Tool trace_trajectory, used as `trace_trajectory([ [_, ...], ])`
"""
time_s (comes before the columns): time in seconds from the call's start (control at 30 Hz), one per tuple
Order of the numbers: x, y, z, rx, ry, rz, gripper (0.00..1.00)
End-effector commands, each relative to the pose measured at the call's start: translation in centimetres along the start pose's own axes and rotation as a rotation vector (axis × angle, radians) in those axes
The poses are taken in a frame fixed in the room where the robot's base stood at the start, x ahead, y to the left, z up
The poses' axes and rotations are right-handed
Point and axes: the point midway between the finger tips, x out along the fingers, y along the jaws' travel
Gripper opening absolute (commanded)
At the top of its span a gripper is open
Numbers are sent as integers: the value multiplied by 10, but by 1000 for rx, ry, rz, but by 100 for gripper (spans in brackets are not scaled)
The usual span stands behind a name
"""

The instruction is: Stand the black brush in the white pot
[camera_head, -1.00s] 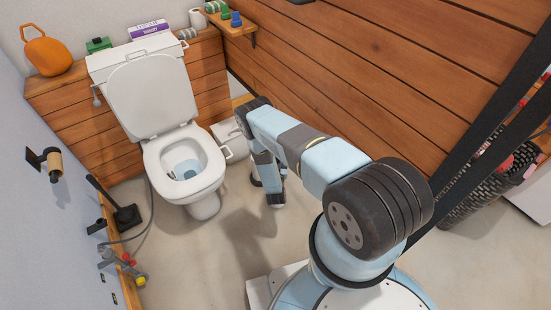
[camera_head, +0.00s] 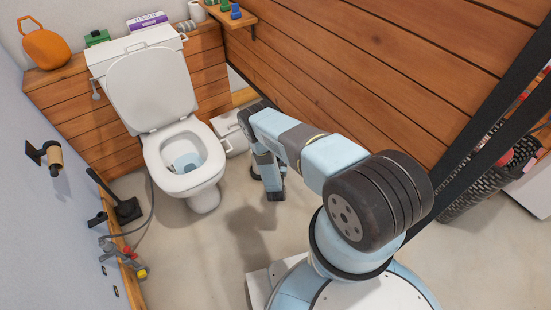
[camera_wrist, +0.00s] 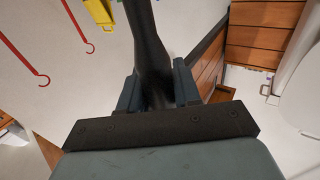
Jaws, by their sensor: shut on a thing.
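In the wrist view, my gripper (camera_wrist: 158,92) is shut on a long black thing, which I take for the black brush (camera_wrist: 150,45). It runs up between the two fingers and out of the top of the picture. In the head view, my arm hangs down to the right of the toilet, and the gripper and brush cannot be made out. A white container (camera_head: 232,132) with a handle stands behind the toilet's right side, partly hidden. I cannot tell if it is the white pot.
The white toilet (camera_head: 187,160) stands left of my arm, its lid up. A black long-handled tool (camera_head: 125,209) stands by the left wall. A wood-panelled wall (camera_head: 385,60) closes off the right. Bare concrete floor (camera_head: 190,255) lies in front of the toilet.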

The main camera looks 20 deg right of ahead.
Motion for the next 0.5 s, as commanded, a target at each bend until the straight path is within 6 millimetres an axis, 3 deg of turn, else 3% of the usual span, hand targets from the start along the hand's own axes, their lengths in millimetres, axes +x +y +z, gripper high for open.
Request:
trace_trajectory([
  [0.33, 0, 0, 0, 0, 0, 0, 62],
  [0.5, 0, 0, 0, 0, 0, 0, 62],
])
